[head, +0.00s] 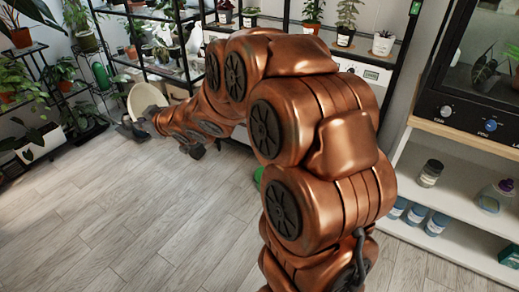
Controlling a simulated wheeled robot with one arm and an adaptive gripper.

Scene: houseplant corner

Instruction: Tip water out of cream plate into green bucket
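The cream plate (146,96) is at the end of my outstretched copper arm, left of the picture's middle. It is tilted steeply, nearly on edge, and held up off the floor. My gripper (133,130) is dark and small here; it appears shut on the plate's lower edge. Any water on the plate cannot be made out. A bit of green (258,175), perhaps the green bucket, shows at floor level beside my arm; my arm hides most of it.
Black shelves (160,72) with potted plants line the back. A plant in a white pot (40,142) stands at left. At right, a white shelf unit (460,205) holds jars and bottles. The wooden floor (130,220) at front left is clear.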

